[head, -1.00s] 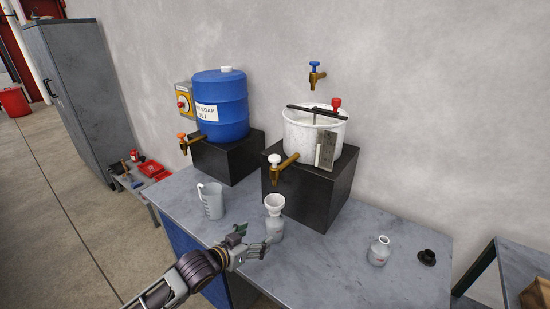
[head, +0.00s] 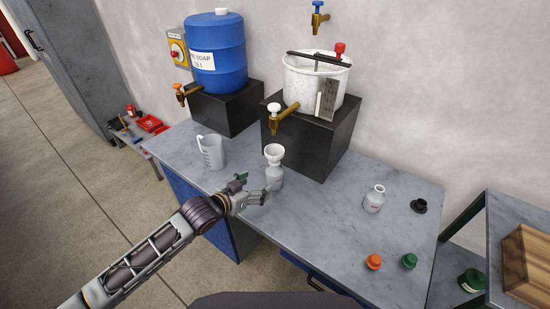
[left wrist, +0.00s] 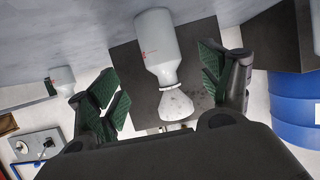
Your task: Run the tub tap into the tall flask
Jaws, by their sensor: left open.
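The tall flask (head: 275,180) is a grey-white bottle standing upright near the table's front edge, with a white funnel (head: 275,152) in its mouth. The white tub (head: 300,82) sits on a black block behind it. The tub's brass tap (head: 284,122) has a white knob and points forward, above and behind the funnel. My left gripper (head: 255,189) is open at the flask's front left. In the left wrist view, the flask (left wrist: 157,45) and funnel (left wrist: 175,104) appear upside down between the spread green-padded fingers (left wrist: 164,82); contact is not clear. My right gripper is not seen.
A grey jug (head: 212,152) stands left of the flask. A blue soap barrel (head: 218,75) with an orange-knobbed tap (head: 180,95) is behind it. A smaller flask (head: 374,199), orange stopper (head: 373,261) and green stopper (head: 409,261) are right. A blue-knobbed wall tap (head: 318,20) is above.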

